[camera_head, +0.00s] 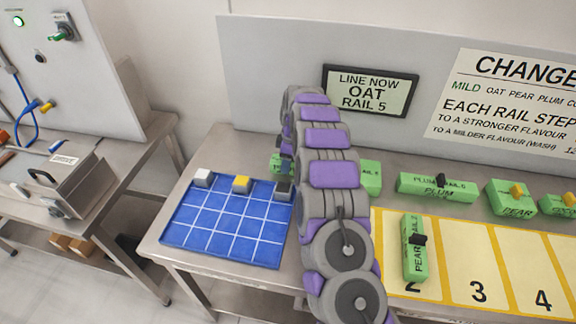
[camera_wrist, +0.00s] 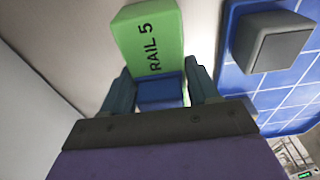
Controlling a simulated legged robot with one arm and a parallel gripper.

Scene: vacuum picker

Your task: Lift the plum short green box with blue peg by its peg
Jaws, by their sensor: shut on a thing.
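In the wrist view a green box (camera_wrist: 150,38) marked "RAIL 5" carries a blue peg (camera_wrist: 160,90). My gripper (camera_wrist: 161,88) is shut on that peg, one finger on each side. The flavour word on this box is out of sight. In the head view my arm covers the gripper and most of what is behind it. A piece of green box (camera_head: 275,165) shows left of the arm and another green piece (camera_head: 371,177) shows right of it. I cannot tell whether the held box is clear of the table.
A blue grid mat (camera_head: 222,222) bears white, yellow and dark cubes (camera_head: 241,184). A long plum box (camera_head: 415,184) with a black peg and a pear box (camera_head: 512,208) with a yellow peg stand right. Another pear box (camera_head: 414,265) lies on slot 2. Slots 3 (camera_head: 478,265) and 4 are empty.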

